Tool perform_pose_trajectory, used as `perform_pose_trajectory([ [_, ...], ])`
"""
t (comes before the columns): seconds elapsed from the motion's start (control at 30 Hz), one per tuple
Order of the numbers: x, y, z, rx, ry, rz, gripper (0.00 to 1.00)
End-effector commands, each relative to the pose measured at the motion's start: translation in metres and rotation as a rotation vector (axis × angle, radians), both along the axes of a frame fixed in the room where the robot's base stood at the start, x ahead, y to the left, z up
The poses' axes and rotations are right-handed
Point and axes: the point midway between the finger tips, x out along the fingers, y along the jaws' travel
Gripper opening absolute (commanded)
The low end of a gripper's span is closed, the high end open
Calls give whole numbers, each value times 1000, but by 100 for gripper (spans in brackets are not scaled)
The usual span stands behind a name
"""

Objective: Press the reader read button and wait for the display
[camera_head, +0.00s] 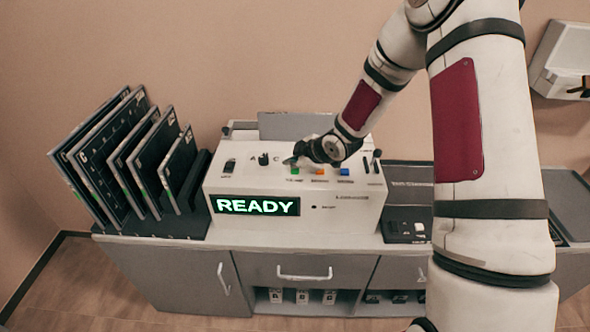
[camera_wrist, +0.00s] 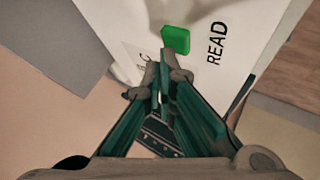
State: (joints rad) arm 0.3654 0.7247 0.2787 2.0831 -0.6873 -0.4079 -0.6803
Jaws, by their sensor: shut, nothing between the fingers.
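The reader (camera_head: 345,215) is a white box on a grey cabinet. Its dark display (camera_head: 257,206) shows READY in green letters. The green button (camera_head: 294,170) is on the reader's top panel, with an orange button (camera_head: 318,171) and a blue button (camera_head: 344,172) to its right. In the wrist view, the green button (camera_wrist: 175,40) stands beside the word READ. My gripper (camera_head: 290,160) is shut and empty, its tips close to the green button. In the wrist view, the fingertips (camera_wrist: 164,72) appear just below the button. I cannot tell whether they touch it.
Several dark panels (camera_head: 128,150) stand in a rack left of the reader. A dark knob (camera_head: 263,159) and a switch (camera_head: 230,165) are on the reader's panel. A dark tray (camera_head: 407,222) lies to the right, and a white box (camera_head: 565,60) is on the wall.

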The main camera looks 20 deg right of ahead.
Motion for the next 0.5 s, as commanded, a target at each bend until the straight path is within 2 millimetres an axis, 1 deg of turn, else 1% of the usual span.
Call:
perform_pose_trajectory([
  [0.5,0,0,-5,-1,0,-1,0],
])
